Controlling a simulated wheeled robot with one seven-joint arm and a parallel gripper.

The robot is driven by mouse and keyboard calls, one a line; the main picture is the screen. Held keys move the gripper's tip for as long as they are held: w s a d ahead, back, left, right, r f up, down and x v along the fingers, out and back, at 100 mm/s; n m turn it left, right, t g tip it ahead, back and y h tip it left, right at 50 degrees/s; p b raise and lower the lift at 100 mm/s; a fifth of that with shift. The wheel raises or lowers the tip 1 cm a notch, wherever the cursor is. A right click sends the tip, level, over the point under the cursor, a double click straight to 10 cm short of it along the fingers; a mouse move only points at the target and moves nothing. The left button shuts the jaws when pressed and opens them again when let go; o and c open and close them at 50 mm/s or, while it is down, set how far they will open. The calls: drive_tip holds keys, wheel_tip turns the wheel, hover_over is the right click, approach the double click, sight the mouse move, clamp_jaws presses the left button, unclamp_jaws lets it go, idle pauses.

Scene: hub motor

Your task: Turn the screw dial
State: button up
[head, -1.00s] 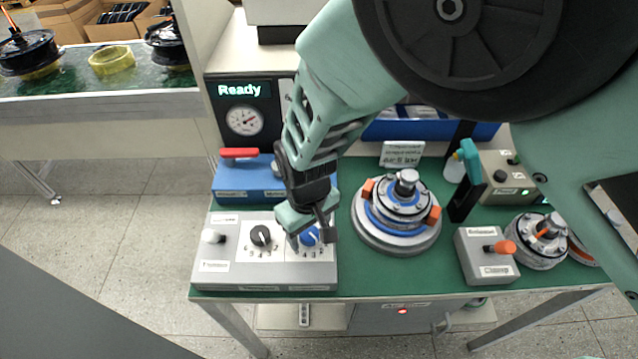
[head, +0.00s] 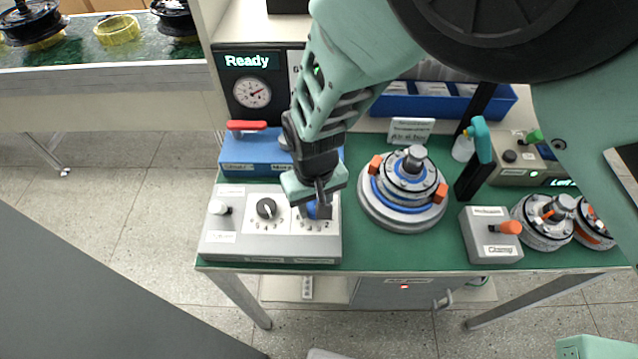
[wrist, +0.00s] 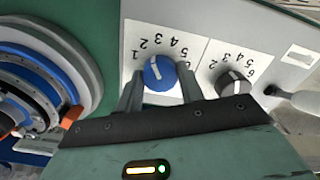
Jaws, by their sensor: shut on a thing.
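The blue dial (wrist: 158,72) sits on a white number plate on the front grey control box (head: 220,245). Its white pointer line aims roughly between 2 and 3 in the wrist view. My gripper (wrist: 160,84) has one finger on each side of the blue dial and is shut on it. In the head view my gripper (head: 319,205) comes down from above and hides most of the blue dial (head: 312,210). The black dial (head: 267,208) stands to the left, clear of my fingers; it also shows in the wrist view (wrist: 233,84).
A white-knobbed lever (head: 219,207) is at the box's left end. A blue box with a red handle (head: 247,126) stands behind. The round hub motor assembly (head: 402,190) is close on the right, then a grey clamp box (head: 490,237). A screen (head: 247,61) reads "Ready".

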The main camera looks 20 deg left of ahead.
drive_tip(key=shift+r+m, duration=0.1)
drive_tip(key=shift+m, duration=1.5)
drive_tip(key=o, duration=1)
wheel_tip(320, 180, up, 17)
drive_tip(key=b, duration=0.3)
drive_tip(key=shift+r+b, duration=0.2)
drive_tip(key=shift+b, duration=0.1)
